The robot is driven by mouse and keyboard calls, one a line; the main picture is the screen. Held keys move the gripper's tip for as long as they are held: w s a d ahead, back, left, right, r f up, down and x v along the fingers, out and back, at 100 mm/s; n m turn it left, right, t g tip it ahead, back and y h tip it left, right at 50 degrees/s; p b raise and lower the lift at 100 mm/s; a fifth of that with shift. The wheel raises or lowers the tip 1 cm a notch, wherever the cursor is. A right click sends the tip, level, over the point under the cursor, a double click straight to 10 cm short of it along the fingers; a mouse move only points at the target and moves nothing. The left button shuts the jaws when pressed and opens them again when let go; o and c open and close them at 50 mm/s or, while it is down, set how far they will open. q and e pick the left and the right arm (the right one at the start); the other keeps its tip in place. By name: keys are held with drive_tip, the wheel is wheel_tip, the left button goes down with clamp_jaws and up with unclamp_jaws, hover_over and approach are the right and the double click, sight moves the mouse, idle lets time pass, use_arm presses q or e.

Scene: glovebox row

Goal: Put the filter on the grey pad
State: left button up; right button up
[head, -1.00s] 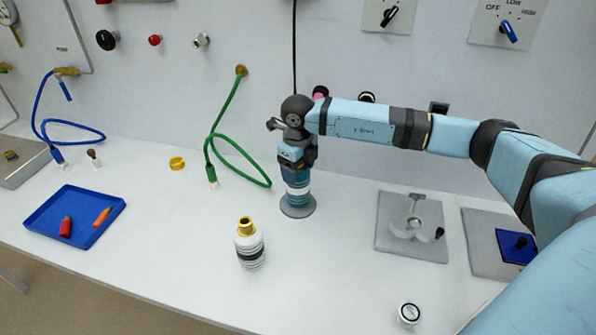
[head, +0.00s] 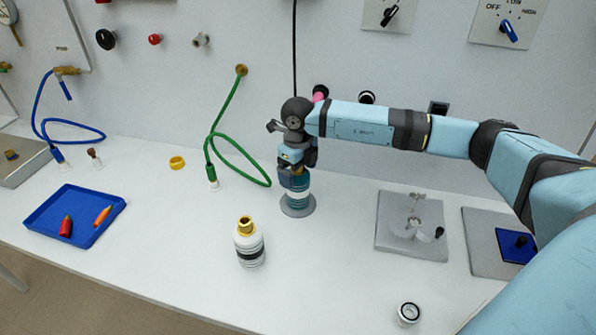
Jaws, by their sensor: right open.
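A banded teal and white cylinder, which looks like the filter (head: 299,196), stands upright on the round grey pad (head: 298,211), with the pad's rim showing around its base. My right gripper (head: 293,177) points down at the top of this cylinder. It is open, and its fingers overlap the cylinder's upper end in the head view. I cannot tell whether a finger still touches it. My left gripper is out of view.
A white bottle with a gold neck (head: 250,245) stands in front. A green hose (head: 222,150) lies left of the pad. A blue tray (head: 75,217) is far left. A grey plate with a clear fixture (head: 388,240) and a small ring (head: 409,313) are right. The front-left table is clear.

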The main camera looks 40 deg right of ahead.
wheel_tip(320, 180, up, 12)
drive_tip(key=shift+f, duration=0.25)
idle(0.6)
